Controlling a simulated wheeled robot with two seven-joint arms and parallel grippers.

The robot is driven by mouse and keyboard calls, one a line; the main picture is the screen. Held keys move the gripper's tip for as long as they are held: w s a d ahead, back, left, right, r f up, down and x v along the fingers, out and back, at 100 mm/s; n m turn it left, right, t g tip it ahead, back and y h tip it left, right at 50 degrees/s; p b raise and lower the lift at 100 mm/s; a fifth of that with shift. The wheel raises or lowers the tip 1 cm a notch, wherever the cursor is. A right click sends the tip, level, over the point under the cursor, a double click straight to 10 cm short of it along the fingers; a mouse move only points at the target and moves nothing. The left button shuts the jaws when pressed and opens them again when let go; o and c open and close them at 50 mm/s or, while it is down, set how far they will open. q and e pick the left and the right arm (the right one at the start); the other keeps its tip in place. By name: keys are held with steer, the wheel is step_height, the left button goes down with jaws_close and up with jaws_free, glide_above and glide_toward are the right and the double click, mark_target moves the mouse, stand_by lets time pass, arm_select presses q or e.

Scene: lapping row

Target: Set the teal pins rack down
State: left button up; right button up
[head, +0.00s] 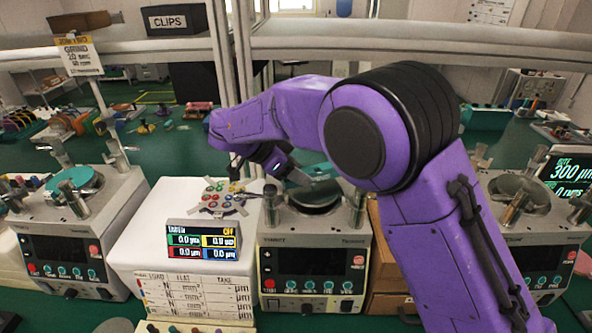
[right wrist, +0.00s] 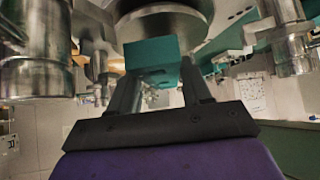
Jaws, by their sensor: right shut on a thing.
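My right gripper (head: 290,168) reaches in from the right over the middle lapping machine. It is shut on a teal block, the teal pins rack (head: 318,171), of which only a small part shows past the fingers in the head view. In the right wrist view the teal rack (right wrist: 152,52) sits between the two fingers (right wrist: 158,88), close to the machine's round metal plate (right wrist: 165,25). I cannot tell whether the rack touches the plate. Any pins in it are hidden. My left gripper is not in view.
The middle lapping machine (head: 312,260) has upright metal posts around its plate. A white stand with a gauge display (head: 203,240) is to its left. Other machines stand at far left (head: 75,245) and right (head: 530,235). A rail crosses behind; the green bench (head: 170,155) beyond holds small items.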

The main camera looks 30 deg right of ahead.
steer(key=shift+w+f, duration=0.3)
steer(key=shift+s+f, duration=0.15)
steer(key=shift+f, duration=0.2)
steer(key=o, duration=1.1)
